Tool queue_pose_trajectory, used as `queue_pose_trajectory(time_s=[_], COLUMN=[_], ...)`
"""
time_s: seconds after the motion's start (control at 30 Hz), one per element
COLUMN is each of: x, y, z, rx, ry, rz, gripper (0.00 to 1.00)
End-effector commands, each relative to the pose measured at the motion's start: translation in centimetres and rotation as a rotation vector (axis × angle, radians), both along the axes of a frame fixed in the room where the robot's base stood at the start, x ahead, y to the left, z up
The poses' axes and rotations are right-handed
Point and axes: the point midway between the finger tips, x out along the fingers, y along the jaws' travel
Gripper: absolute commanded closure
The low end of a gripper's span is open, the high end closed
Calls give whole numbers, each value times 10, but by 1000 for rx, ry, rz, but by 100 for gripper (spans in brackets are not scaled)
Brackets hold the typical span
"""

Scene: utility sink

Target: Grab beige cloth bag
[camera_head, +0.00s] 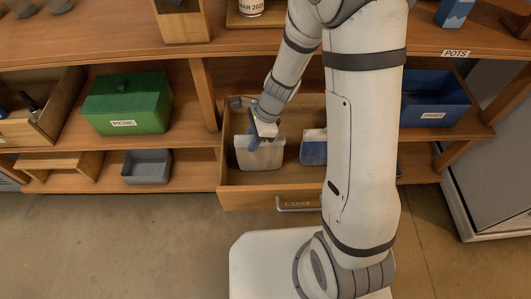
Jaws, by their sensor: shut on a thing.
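The beige cloth bag (260,157) stands upright inside an open wooden drawer (232,200), near its left side. My gripper (258,139) reaches down from above and is shut on the top edge of the bag. The bag's lower part shows below the fingers. I cannot tell whether the bag still touches the drawer floor. My arm covers the right part of the drawer.
A blue and white packet (314,148) stands in the drawer, right of the bag. A green box (127,103), a grey bin (147,166) and a blue bin (434,110) sit on the shelves. Open floor (120,245) lies in front.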

Motion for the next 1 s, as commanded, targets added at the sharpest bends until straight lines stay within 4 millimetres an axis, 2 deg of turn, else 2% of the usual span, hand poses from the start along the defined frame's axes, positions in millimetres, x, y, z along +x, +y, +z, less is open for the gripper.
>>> queue_pose_trajectory(time_s=[0.03, 0.2, 0.53, 0.63, 0.77, 1.0], x=[0, 0, 0, 0, 1, 1], y=[0, 0, 0, 1, 1, 1], z=[0, 0, 0, 6, 27, 75], rx=[0, 0, 0, 0, 1, 2], ry=[0, 0, -1, -2, -6, -4], rz=[0, 1, 2, 1, 3, 3], gripper=[87, 100, 100, 100, 100, 100])
